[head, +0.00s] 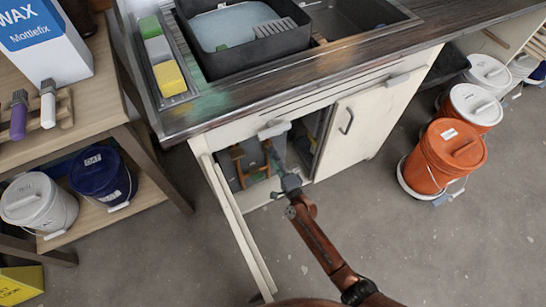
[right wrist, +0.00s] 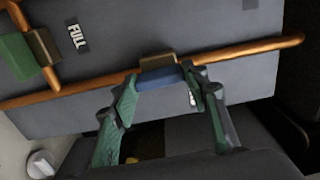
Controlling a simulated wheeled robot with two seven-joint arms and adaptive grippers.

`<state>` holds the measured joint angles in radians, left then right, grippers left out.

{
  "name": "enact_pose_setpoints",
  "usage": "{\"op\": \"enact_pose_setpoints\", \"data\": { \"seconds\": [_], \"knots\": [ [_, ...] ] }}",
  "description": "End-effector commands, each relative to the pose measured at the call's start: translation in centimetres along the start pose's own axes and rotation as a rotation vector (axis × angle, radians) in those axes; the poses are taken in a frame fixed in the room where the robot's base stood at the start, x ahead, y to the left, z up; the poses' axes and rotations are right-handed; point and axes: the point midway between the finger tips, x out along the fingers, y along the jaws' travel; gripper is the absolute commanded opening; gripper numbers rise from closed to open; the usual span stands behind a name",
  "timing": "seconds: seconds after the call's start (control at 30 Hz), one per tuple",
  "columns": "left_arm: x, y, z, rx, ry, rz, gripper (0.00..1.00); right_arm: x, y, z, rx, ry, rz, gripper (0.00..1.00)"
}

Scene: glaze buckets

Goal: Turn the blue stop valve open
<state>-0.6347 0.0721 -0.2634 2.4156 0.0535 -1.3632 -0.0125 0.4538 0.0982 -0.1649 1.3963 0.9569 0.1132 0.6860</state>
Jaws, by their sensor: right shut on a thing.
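The blue stop valve (right wrist: 160,79) sits on a copper pipe that runs across a grey tank (right wrist: 210,35) inside the open cupboard. My right gripper (right wrist: 160,88) is shut on the valve's blue handle, with one green-padded finger at each end of it. In the head view my right arm reaches in through the cupboard opening, and the gripper (head: 278,170) is at the pipework. The handle is hidden there. The blue handle lies roughly along the pipe in the right wrist view. My left gripper is not in view.
A green valve (right wrist: 17,57) is on a branch pipe near a "FULL" label. The cupboard's left door (head: 240,225) stands open beside my arm; the right door (head: 355,125) flanks the opening. An orange bucket (head: 440,165) stands right. The floor in front is clear.

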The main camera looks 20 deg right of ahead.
Motion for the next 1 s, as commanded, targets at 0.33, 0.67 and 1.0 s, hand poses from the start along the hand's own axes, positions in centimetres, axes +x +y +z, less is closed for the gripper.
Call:
{"op": "enact_pose_setpoints", "data": {
  "seconds": [0.33, 0.67, 1.0],
  "knots": [
    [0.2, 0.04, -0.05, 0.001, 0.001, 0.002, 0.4, -0.09, 0.17, -0.06, 0.05, 0.001, 0.002, 0.18],
    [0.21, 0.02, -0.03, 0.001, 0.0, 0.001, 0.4, -0.1, 0.18, -0.06, 0.052, 0.001, 0.003, 0.43],
    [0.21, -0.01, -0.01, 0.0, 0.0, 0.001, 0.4, -0.03, 0.07, 0.02, 0.049, 0.0, 0.001, 0.59]
  ]
}}
